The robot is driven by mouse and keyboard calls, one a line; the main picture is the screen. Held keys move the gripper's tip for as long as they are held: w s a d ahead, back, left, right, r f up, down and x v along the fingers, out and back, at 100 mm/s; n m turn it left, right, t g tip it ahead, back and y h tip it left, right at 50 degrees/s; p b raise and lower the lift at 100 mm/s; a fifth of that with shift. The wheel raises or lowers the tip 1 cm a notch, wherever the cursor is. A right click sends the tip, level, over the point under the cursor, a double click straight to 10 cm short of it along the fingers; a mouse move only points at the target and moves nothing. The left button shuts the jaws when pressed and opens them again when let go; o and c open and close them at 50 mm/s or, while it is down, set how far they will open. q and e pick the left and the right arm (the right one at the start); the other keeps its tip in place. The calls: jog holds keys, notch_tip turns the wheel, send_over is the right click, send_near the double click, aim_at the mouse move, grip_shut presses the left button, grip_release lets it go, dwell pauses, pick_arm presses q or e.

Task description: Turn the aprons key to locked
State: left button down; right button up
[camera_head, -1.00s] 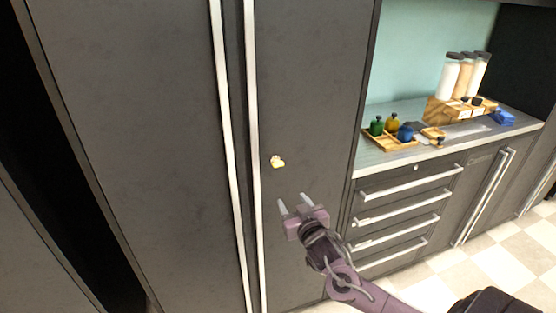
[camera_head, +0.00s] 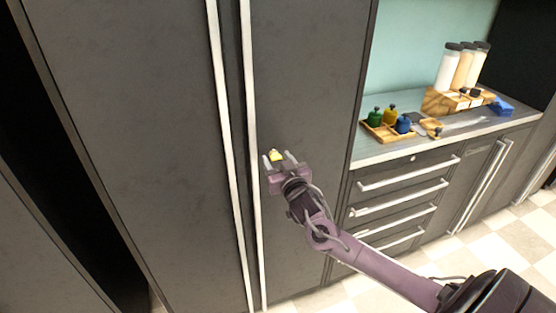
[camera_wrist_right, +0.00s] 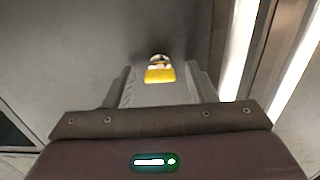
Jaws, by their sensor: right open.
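The yellow key (camera_head: 276,156) sits in a lock on the right door of the tall dark grey cabinet (camera_head: 300,70). In the right wrist view the key's yellow head (camera_wrist_right: 160,75) shows ahead, with a round metal lock behind it. My right gripper (camera_head: 278,160) is open, its two fingers on either side of the key in the head view. In the right wrist view the fingers (camera_wrist_right: 160,88) also flank the key, with a gap on each side. I cannot tell how deep the key lies between them. My left gripper is not in view.
Long vertical handles (camera_head: 252,150) run just left of the key. To the right, a counter holds a wooden tray (camera_head: 392,136) with small coloured bottles, and tall white-bodied bottles (camera_head: 447,70) in a wooden stand. Drawers (camera_head: 400,205) with bar handles lie below.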

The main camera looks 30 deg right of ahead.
grip_shut()
dwell(0.3)
jog(key=shift+n, duration=0.3)
jog(key=n+p, duration=0.1)
jog(key=n, duration=0.2)
jog(key=shift+n, duration=0.3)
jog(key=n, duration=0.4)
jog(key=shift+n+p, duration=0.3)
jog(key=shift+p, duration=0.05)
jog(key=n, duration=0.4)
jog(key=shift+n+p, duration=0.3)
jog(key=shift+p, duration=0.05)
jog(key=shift+n+p, duration=0.3)
jog(key=shift+n, duration=1.9)
